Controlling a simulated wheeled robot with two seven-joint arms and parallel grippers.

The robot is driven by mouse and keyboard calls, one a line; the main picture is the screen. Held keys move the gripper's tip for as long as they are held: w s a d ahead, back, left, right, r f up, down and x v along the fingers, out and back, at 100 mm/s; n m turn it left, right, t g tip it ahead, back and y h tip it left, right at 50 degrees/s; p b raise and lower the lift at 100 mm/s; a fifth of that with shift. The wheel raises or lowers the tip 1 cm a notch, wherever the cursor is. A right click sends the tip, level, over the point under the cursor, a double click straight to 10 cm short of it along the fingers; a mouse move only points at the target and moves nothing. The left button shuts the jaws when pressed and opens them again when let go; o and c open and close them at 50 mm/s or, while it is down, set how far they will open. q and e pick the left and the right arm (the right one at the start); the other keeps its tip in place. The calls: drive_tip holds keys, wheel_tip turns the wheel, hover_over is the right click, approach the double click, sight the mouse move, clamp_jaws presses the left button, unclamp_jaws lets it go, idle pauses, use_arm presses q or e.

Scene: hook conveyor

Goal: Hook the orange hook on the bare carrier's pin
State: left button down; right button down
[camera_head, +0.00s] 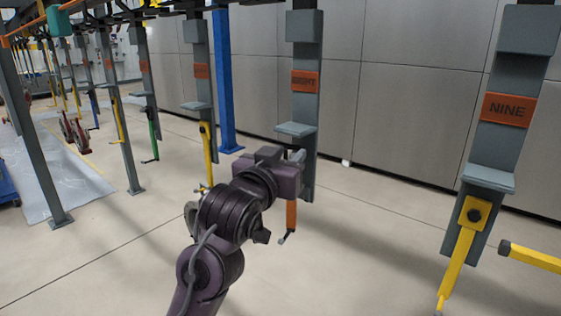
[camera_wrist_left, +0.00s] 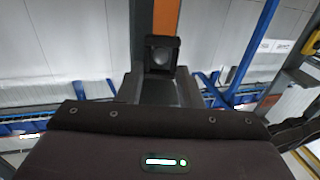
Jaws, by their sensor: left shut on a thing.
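The bare carrier (camera_head: 304,105) is a grey upright with an orange label that seems to read EIGHT and a small ledge. My left gripper (camera_head: 297,160) is in front of its lower part, just below the ledge, and shut on the orange hook. The orange hook (camera_head: 291,214) hangs down below the gripper, its dark tip bent at the bottom. In the left wrist view its orange shank (camera_wrist_left: 166,14) and black head (camera_wrist_left: 162,53) show beyond the gripper. The carrier's pin is hidden behind the gripper, so I cannot tell whether the head is around it. My right gripper is not in view.
The carrier labelled NINE (camera_head: 510,75) stands to the right with a yellow hook (camera_head: 457,265) on it. Another yellow hook hangs on the carrier (camera_head: 198,75) to the left. A blue post (camera_head: 223,80) stands behind. Open floor lies between carriers.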

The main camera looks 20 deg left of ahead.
use_arm(q)
drive_tip(key=shift+w+d, duration=0.25)
drive_tip(key=shift+w, duration=0.5)
drive_tip(key=shift+w+d+f, duration=0.2)
drive_tip(key=shift+w+f, duration=0.2)
drive_tip(key=shift+w, duration=0.1)
drive_tip(key=shift+f, duration=0.15)
drive_tip(key=shift+f, duration=0.1)
drive_tip(key=c, duration=1.5)
unclamp_jaws()
drive_tip(key=o, duration=0.6)
drive_tip(key=shift+w+d, duration=0.1)
drive_tip(key=shift+w, duration=0.1)
drive_tip(key=shift+s, duration=0.1)
